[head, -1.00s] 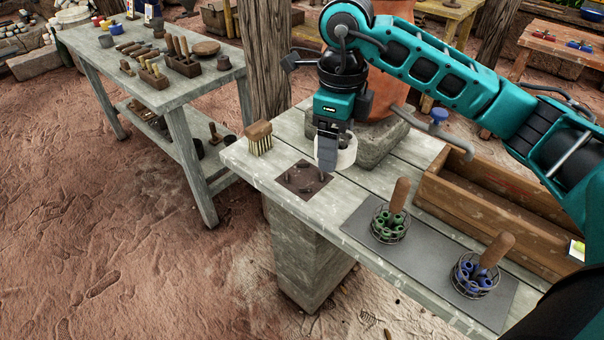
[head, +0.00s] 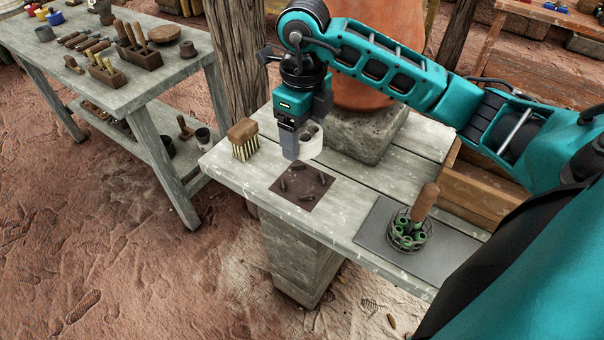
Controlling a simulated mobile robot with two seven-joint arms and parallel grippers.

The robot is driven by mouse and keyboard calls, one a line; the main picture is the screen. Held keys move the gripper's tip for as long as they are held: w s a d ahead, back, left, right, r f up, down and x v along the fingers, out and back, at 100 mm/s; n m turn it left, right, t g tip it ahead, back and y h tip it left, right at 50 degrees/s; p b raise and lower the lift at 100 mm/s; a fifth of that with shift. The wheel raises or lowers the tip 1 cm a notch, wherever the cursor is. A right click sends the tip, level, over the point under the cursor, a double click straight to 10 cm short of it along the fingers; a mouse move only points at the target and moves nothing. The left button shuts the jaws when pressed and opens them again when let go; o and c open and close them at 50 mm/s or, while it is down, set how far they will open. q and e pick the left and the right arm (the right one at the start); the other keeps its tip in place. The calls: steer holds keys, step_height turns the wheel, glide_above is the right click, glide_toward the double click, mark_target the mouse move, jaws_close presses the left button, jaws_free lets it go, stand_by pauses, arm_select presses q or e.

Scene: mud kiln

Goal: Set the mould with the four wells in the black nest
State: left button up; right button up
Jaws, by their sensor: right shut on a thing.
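The mould (head: 311,141) is a pale, round block with well openings in its top. Only part shows, and I cannot count the wells. My right gripper (head: 291,152) is shut on its left side and holds it upright, apart from the nest. The black nest (head: 301,188) is a dark square plate with several short upright pieces near its edges, lying on the grey plank table. In the picture it sits just below the mould, and its middle is bare. My left gripper is not in view.
A brush (head: 243,139) stands left of the nest. A terracotta vessel on a stone block (head: 366,137) is close behind the mould. A wire basket with green pieces (head: 408,230) stands on a grey mat (head: 371,232) to the right. A wooden trough (head: 478,188) lies behind it.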

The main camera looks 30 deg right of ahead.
mark_target(303, 184)
step_height(303, 184, down, 11)
steer(key=shift+r+b, duration=0.2)
steer(key=shift+b, duration=0.1)
steer(key=shift+f, duration=0.2)
steer(key=o, duration=1.3)
step_height(303, 184, up, 12)
steer(key=shift+r+p, duration=0.25)
steer(key=shift+p, duration=0.05)
steer(key=shift+a+f, duration=0.1)
